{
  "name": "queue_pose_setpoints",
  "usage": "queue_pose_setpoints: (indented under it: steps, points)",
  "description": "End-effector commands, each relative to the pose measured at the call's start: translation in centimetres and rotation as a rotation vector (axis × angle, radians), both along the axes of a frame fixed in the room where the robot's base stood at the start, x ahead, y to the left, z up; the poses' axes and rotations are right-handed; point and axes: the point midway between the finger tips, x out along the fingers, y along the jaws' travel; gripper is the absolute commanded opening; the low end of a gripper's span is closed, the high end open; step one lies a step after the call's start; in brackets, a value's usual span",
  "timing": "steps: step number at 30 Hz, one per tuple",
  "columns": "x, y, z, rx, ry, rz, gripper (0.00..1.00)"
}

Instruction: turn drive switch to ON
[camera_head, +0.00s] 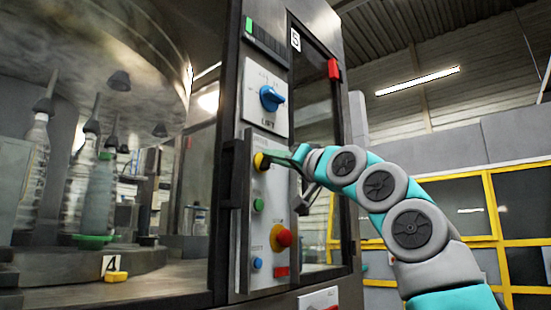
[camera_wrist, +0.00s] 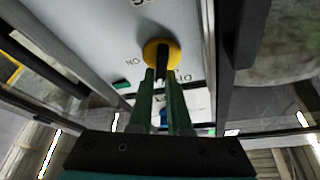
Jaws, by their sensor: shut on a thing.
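The drive switch (camera_head: 260,161) is a yellow round knob on the upper part of the grey control panel, below the blue LIFT knob. In the wrist view the drive switch (camera_wrist: 152,49) shows a yellow disc with a black handle across it, roughly upright in the picture. Small lettering stands on either side of it; the left word looks like ON seen upside down. My gripper (camera_head: 267,158) reaches the knob from the right. In the wrist view the green fingers of my gripper (camera_wrist: 162,73) are shut on the black handle, hiding part of it.
The LIFT knob (camera_head: 271,98) sits just above. A green button (camera_head: 258,205), a red knob on yellow (camera_head: 283,237) and a blue button (camera_head: 257,263) lie below. A dark handle (camera_head: 228,188) stands at the panel's left edge. Bottles stand in the machine at left.

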Motion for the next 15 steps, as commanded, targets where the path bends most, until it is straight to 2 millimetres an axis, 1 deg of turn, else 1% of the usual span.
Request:
queue_pose_setpoints:
  steps: [15]
  points:
    - [0.01, 0.17, -0.04, 0.031, 0.04, 0.004, 0.0]
